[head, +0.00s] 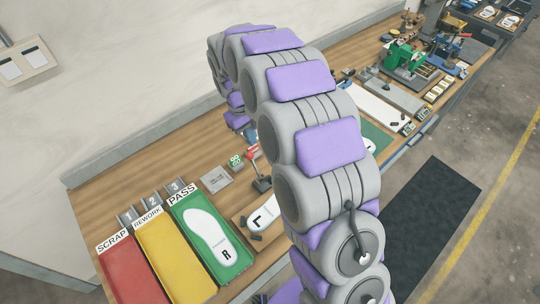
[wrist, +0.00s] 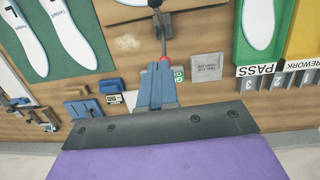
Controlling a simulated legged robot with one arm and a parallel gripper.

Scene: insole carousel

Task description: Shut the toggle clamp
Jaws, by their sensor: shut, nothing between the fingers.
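The toggle clamp (head: 262,184) shows in the head view just left of my arm, as a dark base with a red-tipped handle (head: 252,152) that appears raised. In the wrist view the red handle (wrist: 165,57) is just beyond my fingertips, with a dark lever (wrist: 161,30) running up from it. My gripper (wrist: 159,68) is shut and empty, its blue-grey fingers close to the red handle; I cannot tell whether they touch. The clamp's far end is cut off or hidden in the wrist view.
A small green GO block (head: 236,161) and a grey plate (head: 215,180) sit near the clamp. An L insole (head: 264,217) lies beside it. Red (head: 130,271), yellow (head: 167,255) and green PASS (head: 192,205) trays stand at left. The wall closes the bench's back.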

